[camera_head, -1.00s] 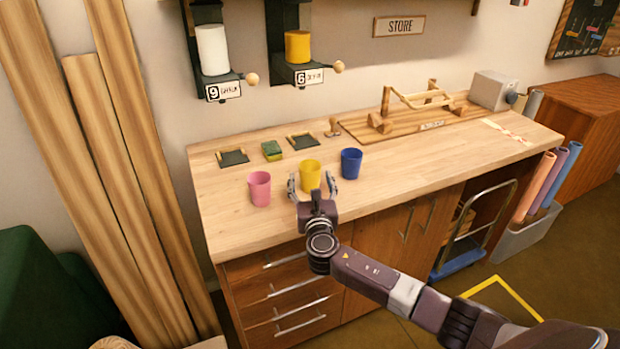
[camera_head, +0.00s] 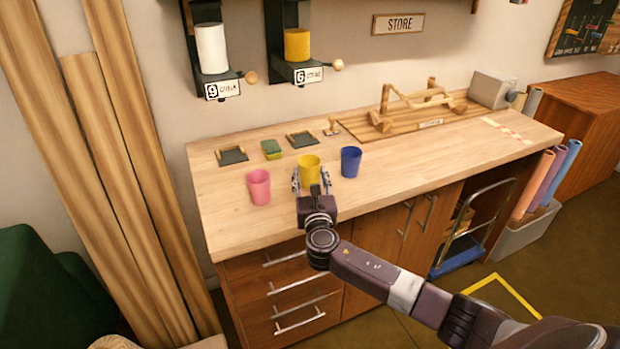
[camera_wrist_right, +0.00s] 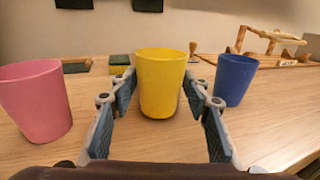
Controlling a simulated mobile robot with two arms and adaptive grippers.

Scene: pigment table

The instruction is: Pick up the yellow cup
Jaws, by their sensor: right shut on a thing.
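The yellow cup (camera_head: 309,168) stands upright near the front of the wooden table, between a pink cup on its left and a blue cup on its right. My right gripper (camera_head: 311,178) is at the yellow cup, with one finger on each side of it. In the right wrist view the yellow cup (camera_wrist_right: 160,84) is between the tips of the right gripper's fingers (camera_wrist_right: 160,95), which are shut on it. The cup's base seems to be at the tabletop; I cannot tell whether it is lifted. My left gripper is not in view.
The pink cup (camera_head: 259,187) and the blue cup (camera_head: 351,162) stand close on either side. Behind are a green sponge (camera_head: 272,150), two dark inset plates and a wooden stamp (camera_head: 333,126). A wooden frame (camera_head: 420,105) is at the back right. The table's right front is clear.

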